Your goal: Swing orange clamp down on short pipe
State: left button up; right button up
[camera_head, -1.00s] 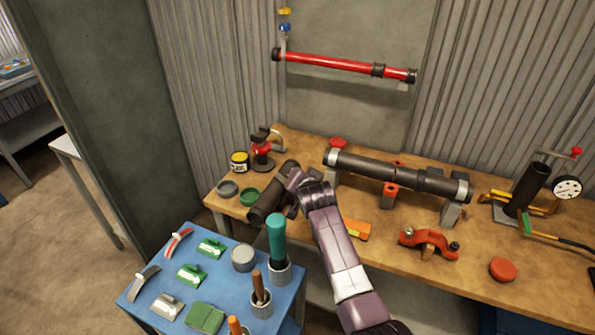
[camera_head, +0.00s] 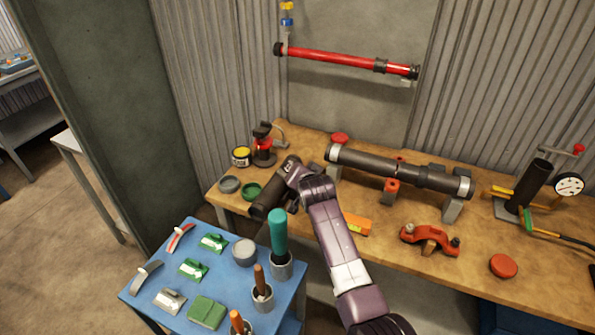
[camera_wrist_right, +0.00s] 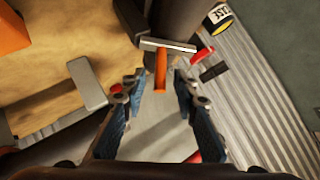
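The short dark pipe (camera_head: 268,198) lies at the bench's left end in the head view, partly behind my right gripper (camera_head: 291,172). In the right wrist view a dark pipe (camera_wrist_right: 182,22) runs in from the top. A grey crossbar and an orange lever, which look like the orange clamp (camera_wrist_right: 160,72), show at its near end. My right gripper (camera_wrist_right: 157,92) is open, its fingers on either side of the lever's lower end. I cannot tell whether they touch it. In the head view the clamp is hidden by my gripper. My left gripper is not in view.
A long dark pipe (camera_head: 425,177) rests on supports at the bench's back. A red clamp (camera_head: 430,240), an orange level (camera_head: 356,225) and a red cap (camera_head: 503,266) lie in front. A blue tool cart (camera_head: 232,320) stands at front left. A pressure gauge (camera_head: 568,186) is at right.

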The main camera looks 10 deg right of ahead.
notch_tip(320, 180, up, 10)
jog(key=shift+f, duration=0.1)
dwell(0.4)
